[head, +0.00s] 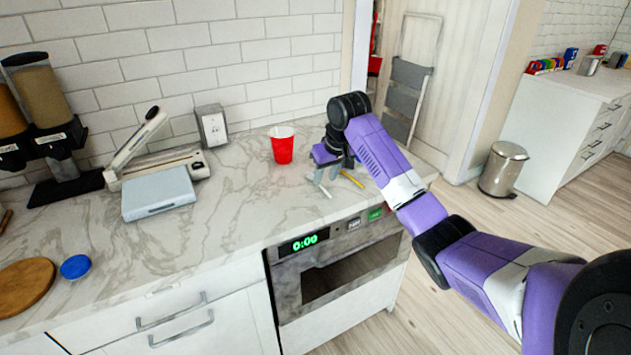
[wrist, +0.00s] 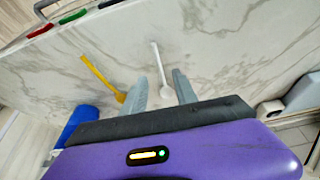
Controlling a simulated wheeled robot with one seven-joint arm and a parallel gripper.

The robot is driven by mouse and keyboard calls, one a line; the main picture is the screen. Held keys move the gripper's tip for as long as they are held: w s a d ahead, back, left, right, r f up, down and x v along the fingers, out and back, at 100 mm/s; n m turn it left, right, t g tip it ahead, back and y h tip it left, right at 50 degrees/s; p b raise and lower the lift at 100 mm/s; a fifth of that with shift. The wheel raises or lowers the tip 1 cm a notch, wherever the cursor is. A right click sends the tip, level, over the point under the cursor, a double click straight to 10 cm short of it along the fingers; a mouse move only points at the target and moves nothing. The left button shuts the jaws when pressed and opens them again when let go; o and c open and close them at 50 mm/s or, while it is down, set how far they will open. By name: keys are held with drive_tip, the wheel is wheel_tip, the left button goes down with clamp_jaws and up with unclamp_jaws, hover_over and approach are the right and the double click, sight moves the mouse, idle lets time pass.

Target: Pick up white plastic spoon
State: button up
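The white plastic spoon (wrist: 160,68) lies on the marble counter in the wrist view, its handle pointing away from my gripper. Its bowl end is between the two grey fingers of my gripper (wrist: 160,86), with space on both sides. In the head view, the spoon's handle (head: 324,191) shows as a small white strip beside my gripper (head: 325,177), which points down at the counter's right end. My gripper is open and empty. I cannot tell how far the fingertips are above the counter.
A yellow utensil (wrist: 98,74) lies left of the spoon in the wrist view, near the left finger. A blue object (wrist: 78,125) is partly hidden by my gripper. A red cup (head: 283,150) stands left of my gripper in the head view. The counter's front edge is close.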

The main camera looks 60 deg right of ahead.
sight(322, 186)
drive_tip(key=shift+x, duration=1.75)
drive_tip(key=shift+w, duration=0.1)
clamp_jaws()
